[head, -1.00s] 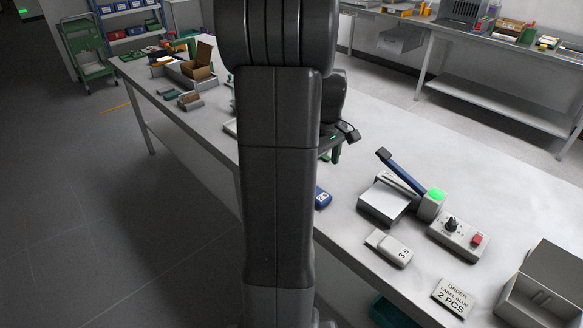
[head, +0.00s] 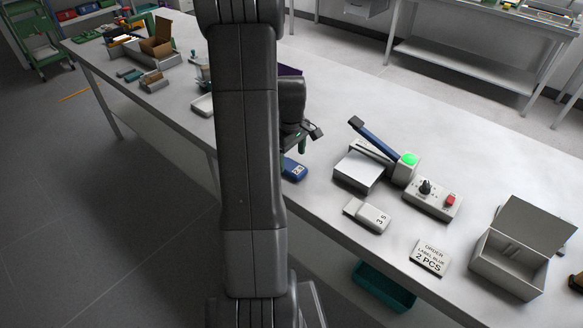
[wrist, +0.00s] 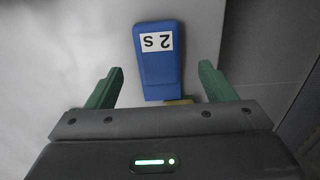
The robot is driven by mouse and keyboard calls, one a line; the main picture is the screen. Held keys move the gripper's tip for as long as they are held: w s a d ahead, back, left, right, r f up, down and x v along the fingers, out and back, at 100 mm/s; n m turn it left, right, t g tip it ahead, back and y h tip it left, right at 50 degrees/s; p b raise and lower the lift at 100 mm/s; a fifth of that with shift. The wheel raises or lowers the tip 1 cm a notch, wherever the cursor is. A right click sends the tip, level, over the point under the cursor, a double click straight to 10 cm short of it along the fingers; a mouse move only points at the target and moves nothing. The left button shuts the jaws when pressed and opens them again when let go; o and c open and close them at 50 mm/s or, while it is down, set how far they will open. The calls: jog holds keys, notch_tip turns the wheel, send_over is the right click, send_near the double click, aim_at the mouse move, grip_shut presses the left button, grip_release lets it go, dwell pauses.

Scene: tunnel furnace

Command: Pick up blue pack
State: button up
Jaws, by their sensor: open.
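The blue pack (wrist: 159,74) lies on the table near its edge in the wrist view, with a white label that reads "2 S" upside down. Its near end points between the green fingers of my gripper (wrist: 160,82), which are spread wide on either side and do not touch it. A small yellow piece shows just under the pack's near end. In the head view the blue pack (head: 293,169) sits near the front edge, partly hidden by my arm. My gripper (head: 303,146) is just above and behind it there, largely hidden.
A grey device with a blue lever (head: 372,140) and a control box with a red button (head: 432,198) stand to the right. A white pack (head: 366,215), an order card (head: 430,257) and an open grey box (head: 509,264) are nearer. A teal bin (head: 384,287) sits below the table edge.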

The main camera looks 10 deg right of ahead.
aim_at(292, 166)
jog(key=shift+w+f, duration=0.1)
jog(key=shift+f, duration=1.6)
jog(key=c, duration=1.1)
jog(key=shift+r, duration=0.1)
